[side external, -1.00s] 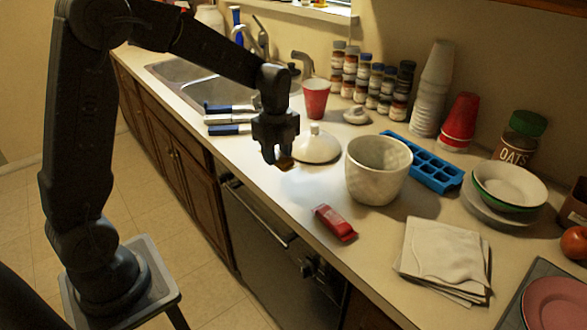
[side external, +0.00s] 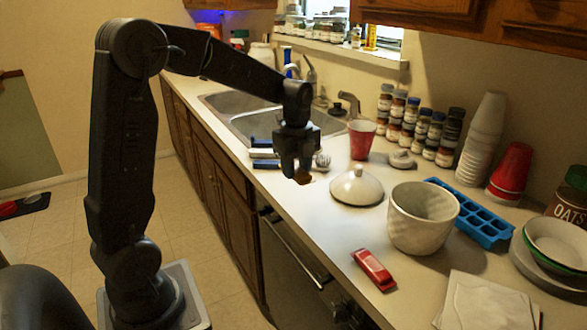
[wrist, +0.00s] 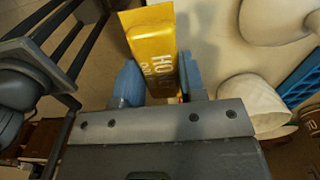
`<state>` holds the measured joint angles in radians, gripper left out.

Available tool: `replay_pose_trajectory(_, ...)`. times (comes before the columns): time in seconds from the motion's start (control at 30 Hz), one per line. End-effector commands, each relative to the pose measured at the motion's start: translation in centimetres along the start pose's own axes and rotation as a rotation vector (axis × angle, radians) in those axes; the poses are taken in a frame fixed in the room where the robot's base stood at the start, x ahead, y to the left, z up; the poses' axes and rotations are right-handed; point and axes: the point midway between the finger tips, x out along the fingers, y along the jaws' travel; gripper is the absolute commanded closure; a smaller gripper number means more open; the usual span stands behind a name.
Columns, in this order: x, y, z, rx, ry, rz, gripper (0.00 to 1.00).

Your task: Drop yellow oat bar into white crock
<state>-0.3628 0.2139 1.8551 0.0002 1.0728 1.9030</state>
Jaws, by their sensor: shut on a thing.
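My gripper (side external: 302,174) is shut on the yellow oat bar (wrist: 151,42) and holds it above the counter's front edge, left of the lid. In the wrist view the bar stands out between the two blue fingertips (wrist: 158,88), with printed lettering on its face. In the side view only a small brownish end of the bar (side external: 303,178) shows below the fingers. The white crock (side external: 420,222) stands upright and open on the counter, to the right of my gripper and apart from it. The crock also shows in the wrist view (wrist: 252,100), partly hidden by my gripper.
A white domed lid (side external: 357,188) lies between my gripper and the crock. A red packet (side external: 373,270) lies in front of the crock, and a blue ice tray (side external: 478,218) behind it. A red cup (side external: 362,140) and spice jars (side external: 425,130) stand farther back.

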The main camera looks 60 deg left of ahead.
Motion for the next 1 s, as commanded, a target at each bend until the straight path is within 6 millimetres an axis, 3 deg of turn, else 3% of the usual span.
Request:
replay_pose_trajectory(0.27,-2.2,-6.9,-3.4,-0.315,0.0,-0.002,0.86)
replay_pose_trajectory(0.6,-4.6,-14.5,-11.2,-0.819,0.0,0.0,0.86)
replay_pose_trajectory(0.8,-5.4,-17.1,-16.9,-1.115,0.0,0.0,0.86)
replay_pose_trajectory(1.0,-5.8,-18.0,-21.8,-1.364,0.0,0.0,0.86)
